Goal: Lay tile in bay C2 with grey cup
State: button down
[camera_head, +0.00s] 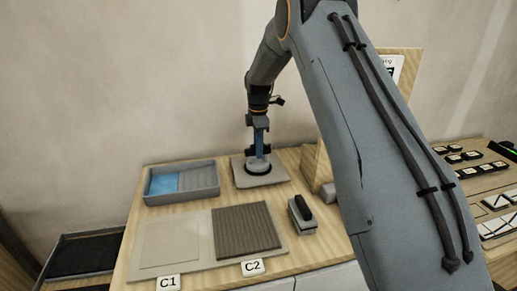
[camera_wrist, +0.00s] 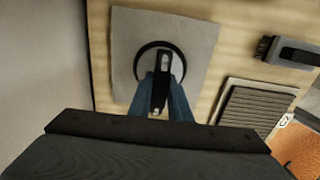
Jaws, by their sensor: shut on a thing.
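A light grey square tile (camera_head: 277,179) lies flat at the back of the wooden bench, and it also shows in the wrist view (camera_wrist: 202,32). The cup (camera_head: 258,168), a round dark-rimmed disc with an upright handle, sits on the tile's middle; in the wrist view its rim (camera_wrist: 140,62) shows around the handle. My gripper (camera_head: 260,150) has blue fingers shut on the cup's handle, also in the wrist view (camera_wrist: 163,88). Bay C2 (camera_head: 246,231) is covered by a dark ridged layer, also at the right of the wrist view (camera_wrist: 252,110). No tile lies on it.
Bay C1 (camera_head: 167,244), left of C2, has a pale smooth surface. A grey tray (camera_head: 200,193) with blue and grey contents stands at the back left. A dark-handled block tool (camera_head: 302,217) lies right of C2. A wooden upright stands behind my arm.

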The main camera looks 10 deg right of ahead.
jog(key=c, duration=1.6)
grip_release()
jog(key=shift+o, duration=0.2)
notch_tip(320, 180, up, 8)
jog(key=b, duration=0.3)
jog(key=shift+f, duration=0.25)
jog(key=s+f+m+b, duration=0.1)
jog(key=s+f+m, duration=0.2)
jog(key=s, duration=0.9)
jog(key=s+f+m+t+b, duration=0.1)
jog(key=s+f+m, duration=0.2)
jog(key=s+m, duration=0.6)
jog(key=s+f+m+b, duration=0.2)
jog(key=s+f+m, duration=0.2)
jog(key=s, duration=1)
jog(key=shift+s+m, duration=0.35)
jog(key=shift+m, duration=0.65)
